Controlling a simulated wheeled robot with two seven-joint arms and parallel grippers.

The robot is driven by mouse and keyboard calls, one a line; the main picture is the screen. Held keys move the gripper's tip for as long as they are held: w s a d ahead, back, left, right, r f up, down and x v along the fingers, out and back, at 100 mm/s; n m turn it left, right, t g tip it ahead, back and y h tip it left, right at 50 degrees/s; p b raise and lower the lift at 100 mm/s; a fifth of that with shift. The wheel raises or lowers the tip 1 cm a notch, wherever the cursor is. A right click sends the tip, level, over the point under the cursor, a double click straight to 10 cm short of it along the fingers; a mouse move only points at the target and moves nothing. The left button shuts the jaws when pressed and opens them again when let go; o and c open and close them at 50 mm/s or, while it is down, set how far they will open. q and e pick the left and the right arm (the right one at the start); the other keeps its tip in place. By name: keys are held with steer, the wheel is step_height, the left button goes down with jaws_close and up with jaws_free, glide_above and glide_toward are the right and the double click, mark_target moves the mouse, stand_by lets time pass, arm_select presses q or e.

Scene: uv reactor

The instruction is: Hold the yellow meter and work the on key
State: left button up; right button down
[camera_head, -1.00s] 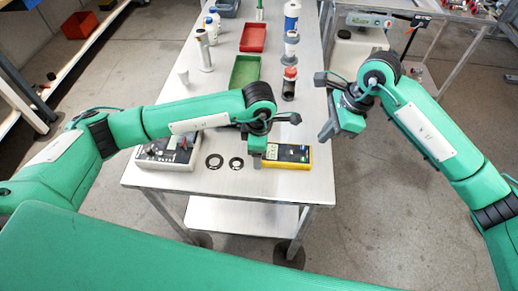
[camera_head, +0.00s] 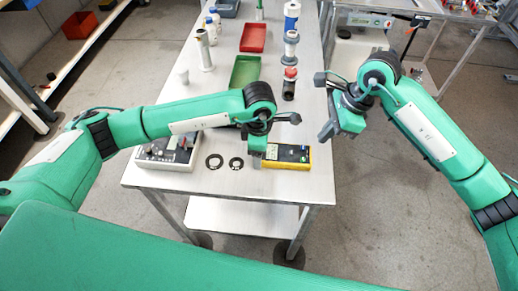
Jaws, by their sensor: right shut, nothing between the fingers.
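The yellow meter (camera_head: 287,164) lies flat near the front right edge of the metal table. It has a yellow case and a dark face with small keys and a screen; I cannot make out which is the on key. My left gripper (camera_head: 258,160) points down at the left end of the meter and hides part of it. Whether its fingers touch the meter or close on it is not clear. My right gripper (camera_head: 326,134) is shut and empty, held beyond the table's right edge, up and to the right of the meter.
A grey control box (camera_head: 168,153) stands left on the table, with two black rings (camera_head: 225,162) beside it. A green tray (camera_head: 245,71), a red tray (camera_head: 254,38), a red-capped dark cylinder (camera_head: 289,84) and bottles stand farther back. The table's front right corner is clear.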

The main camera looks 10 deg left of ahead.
mark_target(307, 163)
stand_by(0.3)
steer(key=a+m+t+y, duration=0.1)
steer(key=m, duration=0.4)
steer(key=s+a+r+m+t+y, duration=0.1)
steer(key=m+y, duration=0.1)
steer(key=m, duration=0.3)
steer(key=a+m+t+y, duration=0.1)
steer(key=m+y, duration=0.1)
steer(key=m, duration=0.3)
steer(key=shift+s+r+t, duration=0.3)
steer(key=shift+r+t, duration=0.1)
steer(key=shift+f, duration=0.1)
steer(key=shift+f, duration=4.3)
steer(key=shift+f, duration=0.1)
steer(key=shift+f, duration=0.3)
